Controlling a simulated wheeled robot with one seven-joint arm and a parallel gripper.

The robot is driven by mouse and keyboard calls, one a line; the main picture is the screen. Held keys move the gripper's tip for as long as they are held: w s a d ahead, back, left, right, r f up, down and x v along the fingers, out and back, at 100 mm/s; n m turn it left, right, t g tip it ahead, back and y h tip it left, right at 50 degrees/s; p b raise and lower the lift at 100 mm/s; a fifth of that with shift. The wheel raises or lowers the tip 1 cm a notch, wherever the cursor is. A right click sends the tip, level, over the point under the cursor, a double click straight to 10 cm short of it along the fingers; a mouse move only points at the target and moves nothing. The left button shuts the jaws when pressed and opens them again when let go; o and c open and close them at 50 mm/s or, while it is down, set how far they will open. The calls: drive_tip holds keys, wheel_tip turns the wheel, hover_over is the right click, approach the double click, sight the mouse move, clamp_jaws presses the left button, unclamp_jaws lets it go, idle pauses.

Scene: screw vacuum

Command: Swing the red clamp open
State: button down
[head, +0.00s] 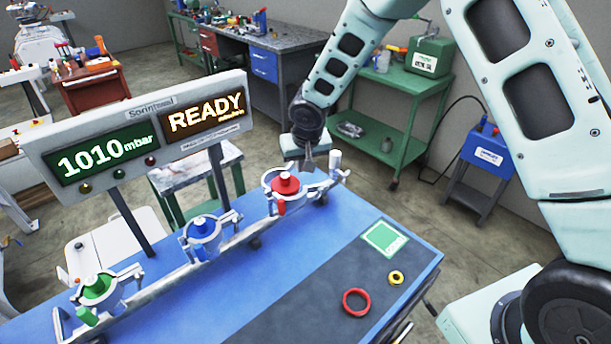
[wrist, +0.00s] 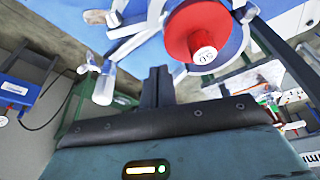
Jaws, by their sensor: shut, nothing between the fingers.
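The red clamp (head: 286,187) is at the far right end of the rail on the blue bench, with a metal ring around a red centre. Its red knob also shows at the top of the wrist view (wrist: 200,32). A pale cylindrical end piece (head: 335,160) stands to the right of the ring; a similar pale piece shows left of the fingers in the wrist view (wrist: 104,84). My gripper (head: 308,164) is shut and empty, just behind the clamp. Its dark fingers (wrist: 158,84) point toward the clamp's metalwork; I cannot tell whether they touch it.
A blue clamp (head: 202,230) and a green clamp (head: 98,288) sit along the same rail. A display panel (head: 150,130) reads 1010 mbar and READY. A red ring (head: 356,302) and a yellow ring (head: 396,277) lie on the bench's dark, mostly clear strip.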

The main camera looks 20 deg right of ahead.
drive_tip(key=x, duration=0.3)
drive_tip(key=shift+s+a+p, duration=0.1)
drive_tip(key=shift+s+p, duration=0.05)
drive_tip(key=shift+p, duration=0.2)
drive_tip(key=shift+s, duration=1.9)
